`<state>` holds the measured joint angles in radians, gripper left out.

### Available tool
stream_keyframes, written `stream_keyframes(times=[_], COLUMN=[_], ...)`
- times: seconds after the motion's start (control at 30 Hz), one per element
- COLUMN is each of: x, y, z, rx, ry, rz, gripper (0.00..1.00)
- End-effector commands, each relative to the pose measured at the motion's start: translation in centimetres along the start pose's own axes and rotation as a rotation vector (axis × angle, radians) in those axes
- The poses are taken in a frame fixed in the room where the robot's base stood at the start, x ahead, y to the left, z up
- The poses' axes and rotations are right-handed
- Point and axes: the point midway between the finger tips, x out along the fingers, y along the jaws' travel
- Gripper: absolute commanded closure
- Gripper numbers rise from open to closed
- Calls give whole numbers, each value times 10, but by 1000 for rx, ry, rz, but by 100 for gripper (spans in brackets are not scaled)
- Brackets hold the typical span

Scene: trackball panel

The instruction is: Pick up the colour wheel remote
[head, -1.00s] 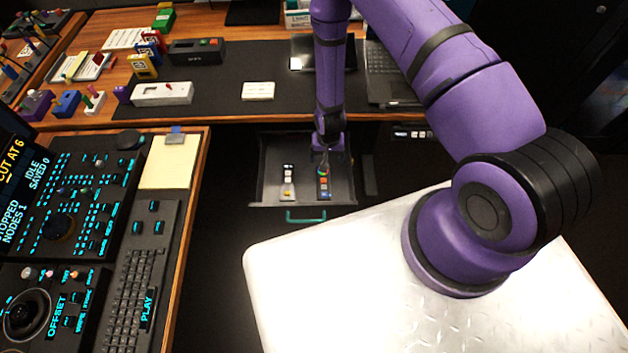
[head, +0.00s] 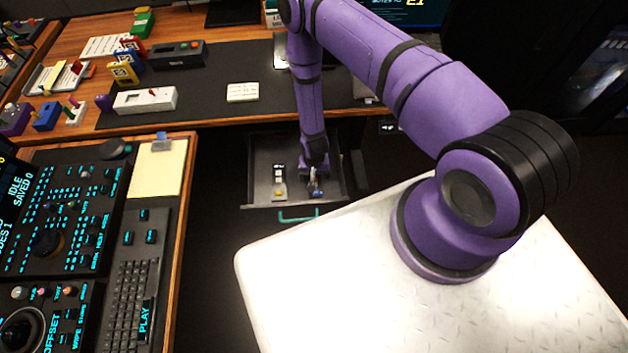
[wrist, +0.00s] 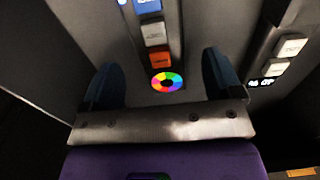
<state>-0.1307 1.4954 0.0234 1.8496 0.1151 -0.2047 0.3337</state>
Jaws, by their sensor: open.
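The colour wheel remote (wrist: 154,53) lies in the open drawer (head: 262,148). In the wrist view it shows a rainbow wheel, an orange button, a pale button and a blue button. In the head view my gripper and wrist hide most of it; its blue end (head: 317,194) shows. My gripper (wrist: 167,76) is open, with one dark blue finger on each side of the wheel end. It also shows in the head view (head: 314,178), low in the drawer. I cannot tell whether the fingers touch the remote.
A second remote (head: 279,182) with pale buttons lies to the left in the same drawer; its buttons also show at the right in the wrist view (wrist: 284,56). The drawer's teal handle (head: 298,215) is at the front. The desk (head: 210,117) overhangs behind.

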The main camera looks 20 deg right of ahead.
Motion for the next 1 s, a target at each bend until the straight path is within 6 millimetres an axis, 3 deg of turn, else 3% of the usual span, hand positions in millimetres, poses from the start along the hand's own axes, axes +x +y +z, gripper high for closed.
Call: stream_keyframes(times=[0.2,0.5,0.77,1.0], x=[26,30,30,29], y=[-1,-1,-1,-1], z=[-1,-1,-1,-1], rx=[0,0,0,0], ry=[0,0,0,0], rz=[0,0,0,0], gripper=[15,15,71,71])
